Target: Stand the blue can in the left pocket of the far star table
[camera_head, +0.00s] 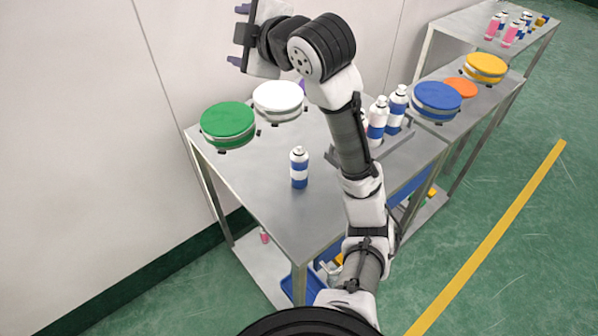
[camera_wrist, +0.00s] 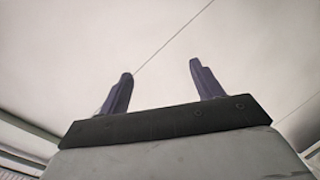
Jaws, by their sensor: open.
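A blue-and-white can (camera_head: 299,168) stands upright and alone on the grey metal table, in front of the white and green round discs. More blue-and-white cans (camera_head: 397,106) stand in a tray behind my arm, partly hidden by it. My gripper (camera_head: 240,35) is raised at the top of the head view, in front of the wall, well away from the lone can. In the wrist view its two dark fingers (camera_wrist: 160,68) are spread with nothing between them. I cannot make out a star table or its left pocket for certain.
Green (camera_head: 228,119) and white (camera_head: 278,96) discs stand at the table's back edge. Blue (camera_head: 437,96), orange (camera_head: 460,87) and yellow (camera_head: 486,63) discs sit on the table beyond. Pink and blue cans (camera_head: 510,35) stand on the farthest table. The table's front is clear.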

